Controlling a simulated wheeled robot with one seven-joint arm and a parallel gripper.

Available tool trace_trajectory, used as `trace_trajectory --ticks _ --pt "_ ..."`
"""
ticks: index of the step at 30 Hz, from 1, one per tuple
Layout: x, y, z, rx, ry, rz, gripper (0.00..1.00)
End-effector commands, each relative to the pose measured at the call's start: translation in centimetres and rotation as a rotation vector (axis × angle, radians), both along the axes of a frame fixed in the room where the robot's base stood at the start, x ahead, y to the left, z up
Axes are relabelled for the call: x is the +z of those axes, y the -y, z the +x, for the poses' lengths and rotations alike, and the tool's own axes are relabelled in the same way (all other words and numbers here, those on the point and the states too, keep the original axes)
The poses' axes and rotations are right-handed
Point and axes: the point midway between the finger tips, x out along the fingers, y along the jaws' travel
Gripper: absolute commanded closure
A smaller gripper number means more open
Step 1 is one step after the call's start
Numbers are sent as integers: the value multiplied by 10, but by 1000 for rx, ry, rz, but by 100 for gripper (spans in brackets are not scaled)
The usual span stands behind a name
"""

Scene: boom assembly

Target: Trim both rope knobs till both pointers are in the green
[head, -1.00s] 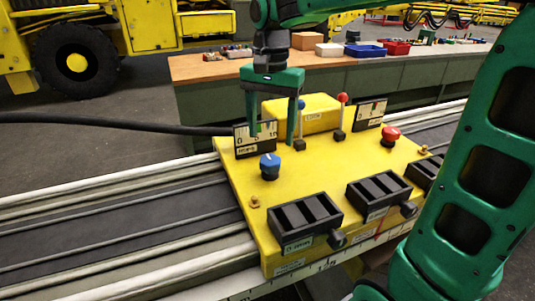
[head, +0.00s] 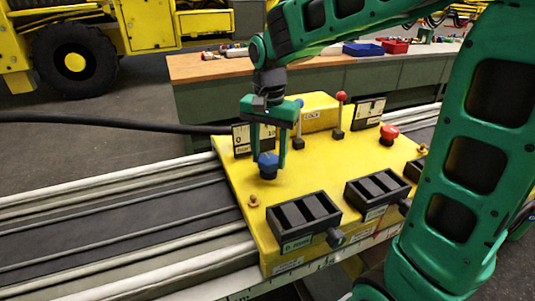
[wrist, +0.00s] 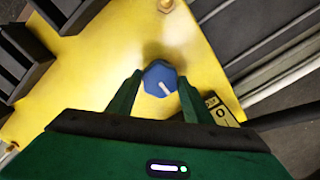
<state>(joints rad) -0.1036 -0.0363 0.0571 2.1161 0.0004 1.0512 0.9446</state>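The blue rope knob (head: 268,170) stands on the near left part of the yellow panel (head: 330,175). In the wrist view the blue knob (wrist: 160,78) shows a white mark on top. My gripper (head: 269,160) points down over it, one finger on each side. In the wrist view my gripper (wrist: 160,82) looks open, with narrow gaps beside the knob. The red knob (head: 389,133) is farther right on the panel. The left gauge (head: 240,143) is partly hidden by my gripper. The right gauge (head: 369,111) stands behind the red knob. Both pointers are too small to read.
A blue-topped lever (head: 299,122) and a red-topped lever (head: 340,115) stand behind my gripper. Dark slotted boxes (head: 304,219) with small black knobs line the panel's near edge. A black cable (head: 110,122) runs left. A workbench (head: 210,67) stands behind.

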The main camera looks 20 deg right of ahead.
Motion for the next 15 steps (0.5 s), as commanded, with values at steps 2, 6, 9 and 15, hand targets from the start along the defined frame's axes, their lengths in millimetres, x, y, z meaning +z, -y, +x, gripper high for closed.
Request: trace_trajectory --ticks 2,6,9,15 --pt "0 0 1 1 2 1 76" --pt "1 -1 1 4 4 1 76" --pt "1 -1 1 15 4 1 76" --pt "1 -1 1 85 4 2 76"
